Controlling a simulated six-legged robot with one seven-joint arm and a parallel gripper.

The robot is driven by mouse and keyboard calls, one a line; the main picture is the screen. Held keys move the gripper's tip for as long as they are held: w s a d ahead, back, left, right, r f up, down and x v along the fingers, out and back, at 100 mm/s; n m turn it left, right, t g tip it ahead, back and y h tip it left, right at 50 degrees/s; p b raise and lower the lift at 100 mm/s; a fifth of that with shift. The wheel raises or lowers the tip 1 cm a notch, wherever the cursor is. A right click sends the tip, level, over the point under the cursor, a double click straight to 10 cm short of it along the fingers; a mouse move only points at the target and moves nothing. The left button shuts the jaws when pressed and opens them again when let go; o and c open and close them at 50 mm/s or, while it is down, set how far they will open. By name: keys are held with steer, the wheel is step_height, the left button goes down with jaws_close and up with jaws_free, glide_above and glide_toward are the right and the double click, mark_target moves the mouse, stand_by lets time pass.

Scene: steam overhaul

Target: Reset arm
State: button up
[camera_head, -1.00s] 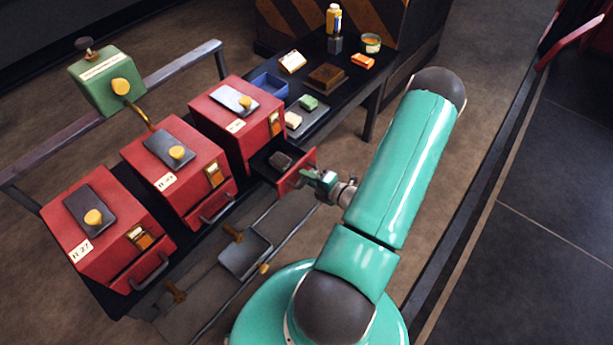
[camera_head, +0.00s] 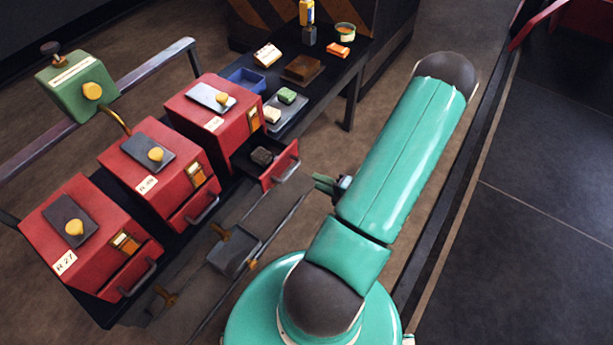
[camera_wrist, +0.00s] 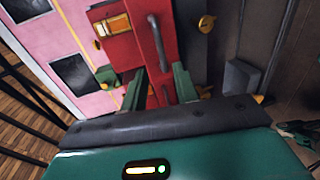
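My gripper (camera_head: 325,184) is to the right of the pulled-out red drawer (camera_head: 281,166) and apart from it, partly hidden by my arm. In the wrist view its two green fingers (camera_wrist: 157,88) stand apart with nothing held between them. The drawer belongs to the farthest red box (camera_head: 214,112) and holds a dark lump (camera_head: 262,156). The middle red box (camera_head: 160,169) and the near red box (camera_head: 90,234) have their drawers shut. A red front with a grey handle (camera_wrist: 157,45) shows beyond the fingers in the wrist view.
A green box (camera_head: 76,88) with a yellow knob is at the upper left by a rail. A dark bench carries a blue tray (camera_head: 246,80), a brown block (camera_head: 303,68) and small items. A grey pan (camera_head: 232,252) lies below the boxes. Open floor lies right.

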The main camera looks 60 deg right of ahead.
steer(key=shift+v, duration=1.15)
steer(key=w+a+r+n+g+y, duration=0.45)
steer(key=a+r+n, duration=0.2)
steer(key=n, duration=0.35)
steer(key=w+a+r+n+g+y, duration=0.3)
steer(key=w+a+r+n+y, duration=0.25)
steer(key=r+n, duration=0.35)
steer(key=a+r+n+g+h, duration=0.1)
steer(key=a+r+n+h, duration=0.4)
steer(key=a+r+n, duration=0.5)
steer(key=s+a+r+n+g+h, duration=0.1)
steer(key=a+r+n+h, duration=0.4)
steer(key=n, duration=1.9)
steer(key=a+r, duration=0.5)
steer(key=r, duration=0.1)
steer(key=shift+n, duration=0.3)
